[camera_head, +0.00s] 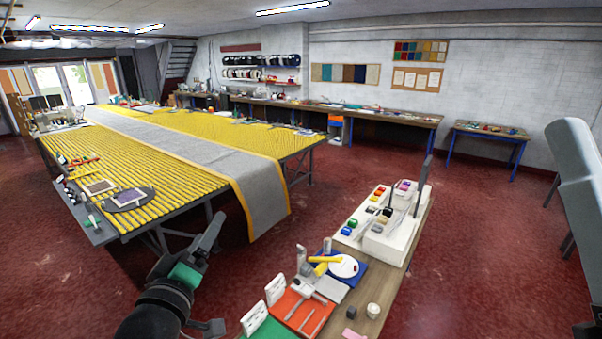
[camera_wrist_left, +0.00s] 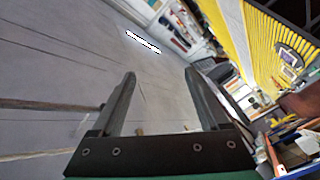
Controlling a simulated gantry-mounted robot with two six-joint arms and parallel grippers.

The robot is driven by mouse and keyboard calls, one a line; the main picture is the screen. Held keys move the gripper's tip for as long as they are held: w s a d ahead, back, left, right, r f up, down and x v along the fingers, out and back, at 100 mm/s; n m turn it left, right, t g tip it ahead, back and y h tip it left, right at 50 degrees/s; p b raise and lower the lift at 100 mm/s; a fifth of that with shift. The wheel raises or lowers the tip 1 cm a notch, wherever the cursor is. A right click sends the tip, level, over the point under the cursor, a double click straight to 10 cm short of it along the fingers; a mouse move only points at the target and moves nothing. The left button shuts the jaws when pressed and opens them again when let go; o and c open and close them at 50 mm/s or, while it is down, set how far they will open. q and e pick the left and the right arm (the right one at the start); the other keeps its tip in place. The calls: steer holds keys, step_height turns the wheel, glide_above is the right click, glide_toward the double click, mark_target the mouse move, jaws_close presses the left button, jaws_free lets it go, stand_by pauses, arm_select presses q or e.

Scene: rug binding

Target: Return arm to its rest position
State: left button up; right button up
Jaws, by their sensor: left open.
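My left gripper (camera_head: 203,238) is raised at the lower left of the head view, in front of the near end of the long table. In the left wrist view the two dark fingers of my left gripper (camera_wrist_left: 160,73) stand well apart with nothing between them. Behind them that view shows the grey wall or ceiling, tilted. The gripper appears clear of the table and the bench. My right gripper does not show in either view.
A long table with yellow slats (camera_head: 110,180) carries a grey rug with yellow edging (camera_head: 262,190), which hangs over its side. A wooden bench (camera_head: 385,290) holds coloured mats, tools and a white organizer (camera_head: 378,243). A grey chair-like shape (camera_head: 575,160) stands at right. Red floor lies open between.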

arm_select(q)
steer(key=s+r+m+t+h, duration=0.1)
steer(key=s+r+m+t, duration=0.8)
steer(key=s+r, duration=1.4)
steer(key=shift+a+r+m, duration=0.25)
steer(key=shift+r+m, duration=0.15)
